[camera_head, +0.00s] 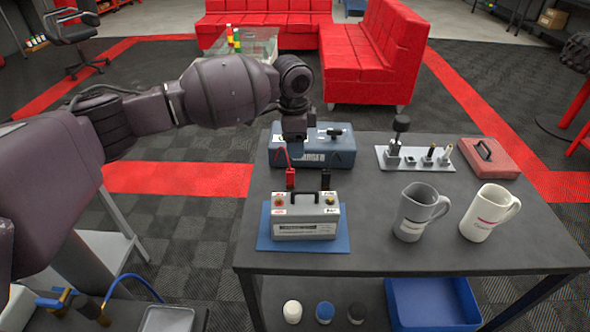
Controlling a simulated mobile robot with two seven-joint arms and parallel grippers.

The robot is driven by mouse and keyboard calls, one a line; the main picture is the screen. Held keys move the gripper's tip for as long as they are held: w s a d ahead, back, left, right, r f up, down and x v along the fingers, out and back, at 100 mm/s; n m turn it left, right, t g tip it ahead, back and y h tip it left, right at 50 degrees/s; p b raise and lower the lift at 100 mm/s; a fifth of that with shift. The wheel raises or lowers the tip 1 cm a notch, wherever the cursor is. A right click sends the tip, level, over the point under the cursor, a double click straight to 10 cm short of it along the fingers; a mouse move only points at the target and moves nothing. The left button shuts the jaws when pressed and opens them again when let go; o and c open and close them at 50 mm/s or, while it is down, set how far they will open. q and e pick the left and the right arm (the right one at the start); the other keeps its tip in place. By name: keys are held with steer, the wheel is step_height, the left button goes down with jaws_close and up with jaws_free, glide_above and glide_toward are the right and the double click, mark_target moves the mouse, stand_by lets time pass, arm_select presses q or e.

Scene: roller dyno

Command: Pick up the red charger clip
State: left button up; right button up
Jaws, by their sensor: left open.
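The red charger clip (291,178) stands upright behind the battery (306,219), near its left terminal, with a red cable running back from it. The black clip (326,180) stands to its right. The blue charger (345,150) sits at the back of the dark table. My left gripper (295,140) points down in front of the charger's left part in the picture, above the red clip and apart from it. It is open and holds nothing; its fingers are small and dark here. My right gripper is not in view.
The battery stands on a blue mat (260,236). A grey jug (415,212) and a white jug (485,215) stand to the right. A grey tray (440,165) with sockets and a red case (492,160) are behind them. The table's front strip is clear.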

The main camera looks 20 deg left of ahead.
mark_target(290, 171)
arm_select(q)
steer(key=shift+s+a+r, duration=0.1)
steer(key=shift+s, duration=0.45)
steer(key=shift+s+m, duration=0.3)
steer(key=shift+f, duration=0.25)
step_height(290, 171, down, 5)
steer(key=shift+r+b, duration=0.15)
steer(key=shift+b, duration=0.4)
steer(key=shift+a+f, duration=0.1)
steer(key=shift+f, duration=0.55)
steer(key=f+b, duration=0.1)
steer(key=f, duration=0.3)
steer(key=shift+a+f, duration=0.2)
steer(key=shift+r, duration=0.1)
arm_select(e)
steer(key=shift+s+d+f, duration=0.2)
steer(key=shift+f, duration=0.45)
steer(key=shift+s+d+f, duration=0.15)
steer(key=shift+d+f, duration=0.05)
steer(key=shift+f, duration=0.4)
arm_select(q)
steer(key=c, duration=1)
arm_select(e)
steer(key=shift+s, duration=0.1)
